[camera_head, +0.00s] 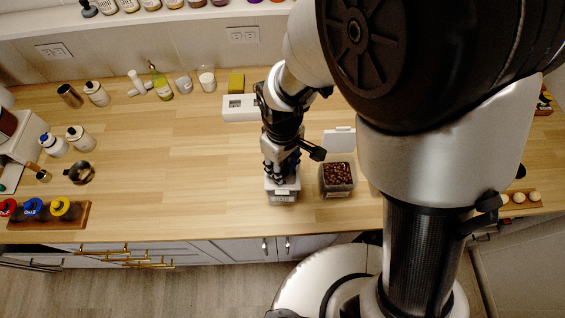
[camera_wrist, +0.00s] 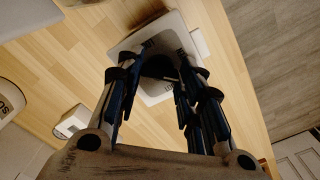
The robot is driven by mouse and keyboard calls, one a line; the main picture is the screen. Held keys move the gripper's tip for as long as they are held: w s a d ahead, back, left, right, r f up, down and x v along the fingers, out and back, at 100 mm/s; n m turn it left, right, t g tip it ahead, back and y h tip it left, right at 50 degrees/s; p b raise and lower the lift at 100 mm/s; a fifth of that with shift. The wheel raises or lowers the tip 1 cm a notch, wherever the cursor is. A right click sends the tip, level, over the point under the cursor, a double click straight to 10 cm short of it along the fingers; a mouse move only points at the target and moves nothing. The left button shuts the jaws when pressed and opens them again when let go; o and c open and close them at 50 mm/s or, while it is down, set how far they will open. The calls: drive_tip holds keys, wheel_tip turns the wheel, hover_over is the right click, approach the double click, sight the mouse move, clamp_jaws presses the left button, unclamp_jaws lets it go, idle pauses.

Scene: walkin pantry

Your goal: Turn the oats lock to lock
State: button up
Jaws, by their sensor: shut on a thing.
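A small square canister with a pale lid (camera_head: 283,189) stands near the counter's front edge. I take it for the oats canister; its contents cannot be made out. In the wrist view its pale square lid (camera_wrist: 155,97) carries a dark round knob (camera_wrist: 158,67), with small lettering beside it. I take this knob for the oats lock. My gripper (camera_head: 282,178) points down over the lid. In the wrist view my gripper (camera_wrist: 163,60) has its fingers on either side of the knob and is shut on it. The fingers partly hide the knob and lid.
A clear canister of dark beans (camera_head: 337,179) stands close on the right, its pale lid (camera_head: 339,141) raised behind it. A white box (camera_head: 240,108) lies behind my gripper. A wooden rack with colored knobs (camera_head: 50,218) sits far left. The counter left of the canister is clear.

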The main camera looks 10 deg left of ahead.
drive_tip(key=m, duration=0.4)
drive_tip(key=shift+m, duration=2.6)
drive_tip(key=o, duration=1.1)
drive_tip(key=shift+c, duration=0.2)
wheel_tip(320, 180, up, 12)
